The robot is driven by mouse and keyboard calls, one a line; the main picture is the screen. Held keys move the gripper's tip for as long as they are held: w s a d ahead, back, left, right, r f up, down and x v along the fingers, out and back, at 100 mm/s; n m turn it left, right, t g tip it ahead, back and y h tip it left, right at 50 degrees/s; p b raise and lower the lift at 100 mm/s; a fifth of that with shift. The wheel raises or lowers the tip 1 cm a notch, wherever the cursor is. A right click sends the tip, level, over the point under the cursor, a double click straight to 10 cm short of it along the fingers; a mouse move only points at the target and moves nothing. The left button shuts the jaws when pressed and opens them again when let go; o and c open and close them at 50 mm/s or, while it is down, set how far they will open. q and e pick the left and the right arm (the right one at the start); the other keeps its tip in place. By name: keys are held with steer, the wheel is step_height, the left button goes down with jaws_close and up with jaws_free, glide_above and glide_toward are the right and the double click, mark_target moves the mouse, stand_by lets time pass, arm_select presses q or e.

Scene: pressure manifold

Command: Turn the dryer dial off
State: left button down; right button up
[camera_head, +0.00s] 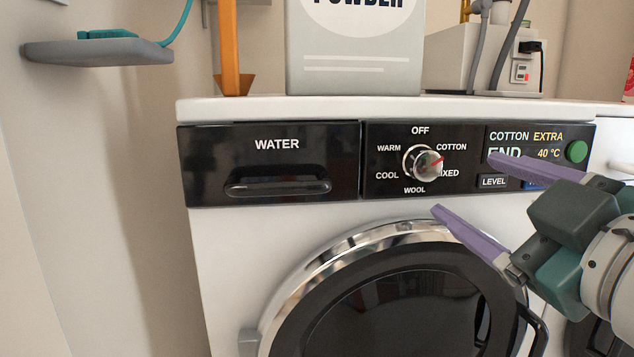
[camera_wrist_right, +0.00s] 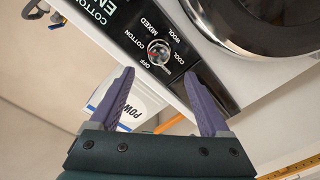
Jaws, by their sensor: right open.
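The dial (camera_head: 424,163) is a round silver knob on the black control panel of a white front-loading machine. Its red mark points to the upper right, toward COTTON. The OFF label is straight above the knob. My right gripper (camera_head: 463,183) is open and empty, reaching in from the right with its purple fingers pointed at the dial. Its fingertips are short of the knob and do not appear to touch it. The right wrist view shows the dial (camera_wrist_right: 158,52) just beyond the gap between the open fingers (camera_wrist_right: 159,73). My left gripper is not in view.
A black drawer marked WATER (camera_head: 277,165) is left of the dial. A display and a green button (camera_head: 577,151) are to its right, partly behind my right gripper. The round door (camera_head: 390,300) is below. A powder box (camera_head: 355,55) stands on top.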

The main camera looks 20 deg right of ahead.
mark_target(429, 166)
steer(key=w, duration=0.3)
steer(key=w+d+b, duration=0.1)
steer(key=w, duration=0.1)
steer(key=w+d, duration=0.1)
steer(key=w, duration=0.2)
steer(key=shift+w+b, duration=0.3)
steer(key=shift+b, duration=0.1)
steer(key=c, duration=0.6)
jaws_close()
